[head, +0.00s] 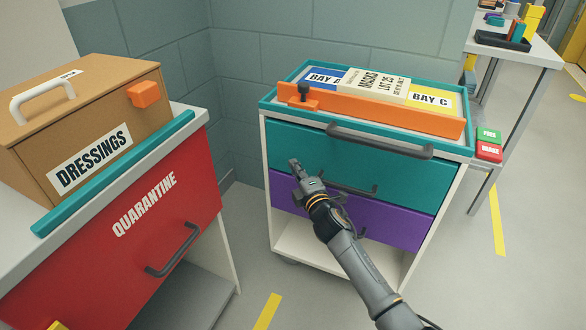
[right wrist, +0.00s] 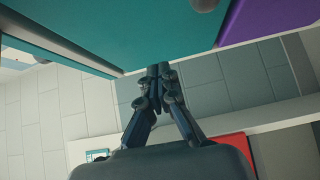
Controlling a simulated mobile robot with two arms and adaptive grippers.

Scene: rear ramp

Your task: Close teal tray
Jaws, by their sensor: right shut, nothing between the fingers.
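The teal tray's front panel (head: 400,173) is the upper drawer face of a white cart, with a dark bar handle (head: 345,187). It looks about level with the cart's front; I cannot tell whether any gap is left. My right gripper (head: 295,163) is shut and empty, its tips at the left part of the teal face. In the right wrist view the shut fingertips (right wrist: 158,70) are close to the teal panel (right wrist: 150,30); I cannot tell whether they touch. My left gripper is out of view.
A purple drawer (head: 400,223) lies below. The cart's top holds an orange bar (head: 380,112) and labelled packs. On the left stand a red QUARANTINE drawer (head: 120,240) and a DRESSINGS box (head: 90,160). Floor between the carts is clear.

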